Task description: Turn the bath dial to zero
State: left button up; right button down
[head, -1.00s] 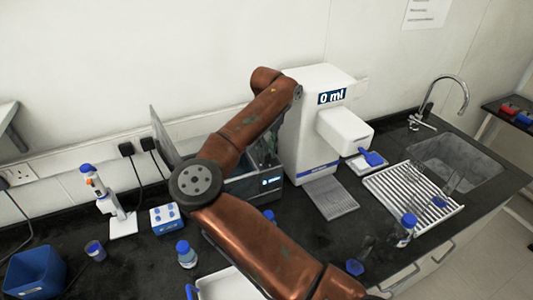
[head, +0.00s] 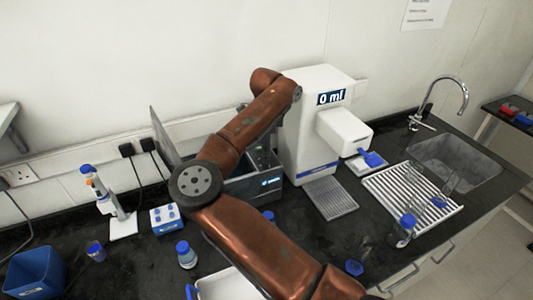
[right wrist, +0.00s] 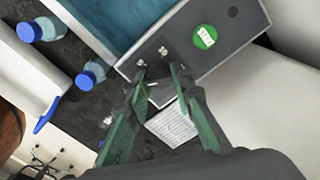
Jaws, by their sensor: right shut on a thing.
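The water bath (head: 240,190) is a grey box on the bench, largely behind my right arm in the head view, with a small lit display (head: 271,181) too small to read. Its grey panel (right wrist: 228,58), with a round green label, shows in the right wrist view. My right gripper (right wrist: 158,72) has its green fingers at the edge of this panel, shut on the bath dial, which the fingertips mostly hide. The dial's mark cannot be read. In the head view my right arm hides most of this gripper. My left gripper is not in view.
A white dispenser (head: 307,135) reading 0 ml stands right of the bath. The raised bath lid (head: 163,138) is at its left. Blue-capped bottles (head: 187,256), a white tray (head: 228,285) and a blue-buttoned box (head: 165,219) are in front. A drying rack (head: 405,200) and sink lie right.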

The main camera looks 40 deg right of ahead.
jog(key=n, duration=0.5)
jog(key=shift+w+r, duration=0.1)
jog(key=shift+r, duration=0.1)
dwell(0.4)
jog(key=c, duration=1.7)
grip_release()
jog(key=shift+f, duration=0.15)
jog(key=shift+o, duration=0.2)
notch_tip(320, 180, up, 12)
